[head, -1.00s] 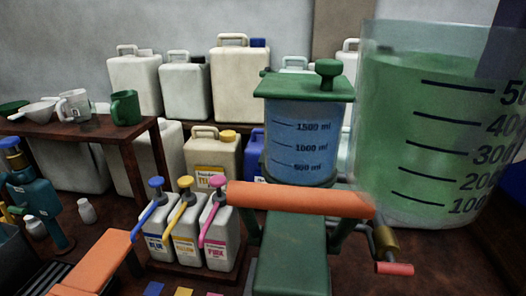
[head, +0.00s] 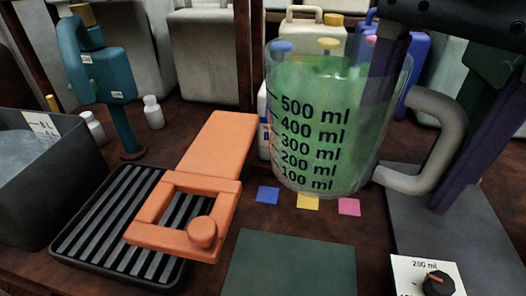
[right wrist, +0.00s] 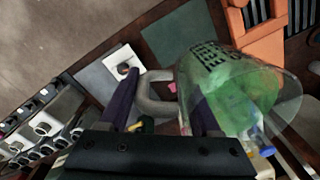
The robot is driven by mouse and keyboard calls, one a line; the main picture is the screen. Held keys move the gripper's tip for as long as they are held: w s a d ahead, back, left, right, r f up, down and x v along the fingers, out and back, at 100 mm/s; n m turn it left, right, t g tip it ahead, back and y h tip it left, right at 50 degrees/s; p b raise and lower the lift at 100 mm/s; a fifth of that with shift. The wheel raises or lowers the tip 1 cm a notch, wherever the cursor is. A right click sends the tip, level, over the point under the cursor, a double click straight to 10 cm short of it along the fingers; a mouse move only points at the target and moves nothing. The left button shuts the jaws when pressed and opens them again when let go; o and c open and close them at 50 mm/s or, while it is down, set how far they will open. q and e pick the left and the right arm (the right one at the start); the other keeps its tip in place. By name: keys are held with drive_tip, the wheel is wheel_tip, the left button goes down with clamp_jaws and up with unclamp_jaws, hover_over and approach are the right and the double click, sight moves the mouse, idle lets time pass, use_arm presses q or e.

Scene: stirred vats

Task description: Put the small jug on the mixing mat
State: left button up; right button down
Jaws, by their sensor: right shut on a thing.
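The small jug (head: 325,125) is clear, marked up to 500 ml, with green liquid and a grey handle. My right gripper (head: 410,180) is shut on it at the handle side, its two purple fingers on either side. The jug also shows in the right wrist view (right wrist: 232,95), beside my gripper (right wrist: 160,103). The mixing mat, a dark green square (head: 290,265), lies bare in front of the jug. My left gripper is not in view.
An orange press-like frame (head: 187,213) on a black slatted tray (head: 70,235) stands left of the mat. A grey plate with a dial (head: 437,284) lies to its right. A grey bin (head: 45,190) and teal pump (head: 105,72) are further left. Canisters stand behind.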

drive_tip(key=f+b, duration=0.1)
drive_tip(key=f, duration=0.6)
drive_tip(key=a+f+m+b, duration=0.1)
drive_tip(key=f+b, duration=0.1)
drive_tip(key=f, duration=0.4)
drive_tip(key=f+m+b, duration=0.1)
drive_tip(key=f, duration=0.6)
drive_tip(key=shift+s+a+f+b, duration=0.3)
drive_tip(key=shift+f, duration=0.05)
wheel_tip(320, 180, down, 4)
drive_tip(key=shift+f+b, duration=0.1)
drive_tip(key=shift+b, duration=0.35)
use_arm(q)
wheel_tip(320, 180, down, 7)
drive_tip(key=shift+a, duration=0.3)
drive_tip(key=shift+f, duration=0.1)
use_arm(e)
drive_tip(key=shift+f, duration=0.1)
drive_tip(key=shift+c, duration=0.5)
unclamp_jaws()
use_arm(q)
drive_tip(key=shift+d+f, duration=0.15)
